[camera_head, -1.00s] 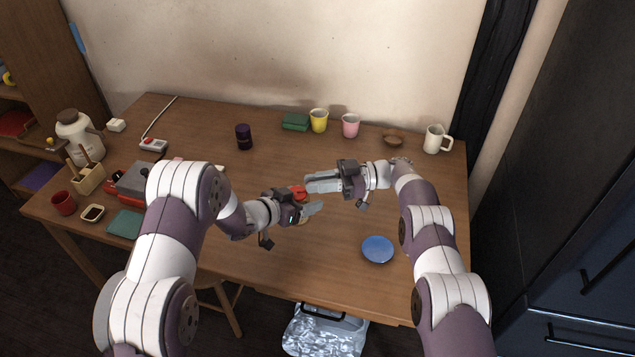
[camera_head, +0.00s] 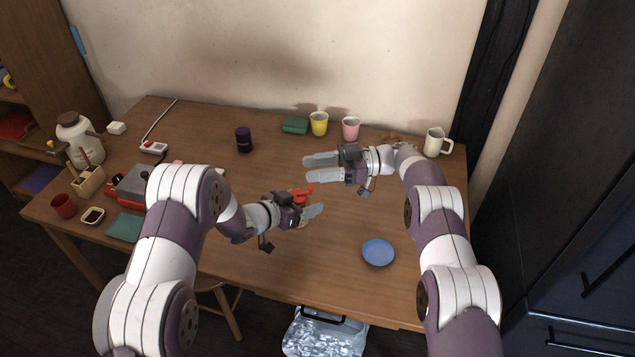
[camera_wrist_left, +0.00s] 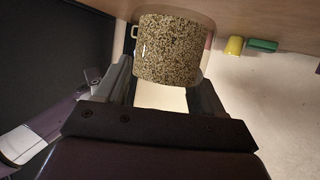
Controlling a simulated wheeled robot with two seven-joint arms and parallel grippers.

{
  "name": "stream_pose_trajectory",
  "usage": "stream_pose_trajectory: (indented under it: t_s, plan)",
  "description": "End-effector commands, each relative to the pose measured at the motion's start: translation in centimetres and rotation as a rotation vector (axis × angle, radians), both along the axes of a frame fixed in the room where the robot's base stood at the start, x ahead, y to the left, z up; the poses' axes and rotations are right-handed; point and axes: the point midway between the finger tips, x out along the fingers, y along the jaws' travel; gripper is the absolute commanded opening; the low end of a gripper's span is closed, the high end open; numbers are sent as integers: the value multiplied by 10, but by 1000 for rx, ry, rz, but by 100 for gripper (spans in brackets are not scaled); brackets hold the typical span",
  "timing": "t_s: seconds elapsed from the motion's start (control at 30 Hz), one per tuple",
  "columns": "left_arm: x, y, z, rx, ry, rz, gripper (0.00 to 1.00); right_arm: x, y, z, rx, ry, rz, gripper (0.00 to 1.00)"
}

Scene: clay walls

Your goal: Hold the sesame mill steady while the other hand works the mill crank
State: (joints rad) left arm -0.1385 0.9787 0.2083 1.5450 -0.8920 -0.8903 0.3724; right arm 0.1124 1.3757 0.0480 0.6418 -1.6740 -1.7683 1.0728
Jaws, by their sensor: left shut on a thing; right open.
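The sesame mill has a red top with a crank (camera_head: 301,193), which shows just above my left gripper (camera_head: 308,212) in the head view. The left wrist view shows its clear body full of speckled seeds (camera_wrist_left: 168,48) between the two fingers. My left gripper is shut on the mill body, which it mostly hides in the head view. My right gripper (camera_head: 322,169) is open and empty, behind and slightly right of the red top, apart from it.
A blue plate (camera_head: 378,251) lies at front right. A dark purple jar (camera_head: 243,140), green box (camera_head: 295,125), yellow cup (camera_head: 319,123), pink cup (camera_head: 351,128) and white mug (camera_head: 434,142) stand toward the back. The left side is crowded; the table between is clear.

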Motion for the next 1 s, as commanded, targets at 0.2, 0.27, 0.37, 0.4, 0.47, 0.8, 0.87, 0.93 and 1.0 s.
stream_pose_trajectory:
  t_s: [0.2,0.27,0.37,0.4,0.47,0.8,0.87,0.93,1.0]
  plan:
    - [0,0,1,0,-1,0,30,0,0,37,0,1,0,42]
    - [0,0,1,-1,-2,0,30,0,0,41,0,1,0,42]
    - [0,0,1,-1,-2,0,30,0,0,43,0,1,0,42]
    - [0,0,1,-1,-2,0,30,0,0,43,0,1,0,42]
    - [0,0,1,-1,-2,0,30,0,0,43,0,1,0,42]
    - [0,0,1,-1,-2,0,30,-27,31,73,165,161,-52,38]
    - [0,0,1,-1,-2,0,30,-37,36,70,273,217,-161,38]
    - [0,0,1,-1,-2,0,30,-47,34,58,361,254,-341,38]
    - [0,0,1,-1,-2,0,30,-60,25,36,384,266,-554,38]
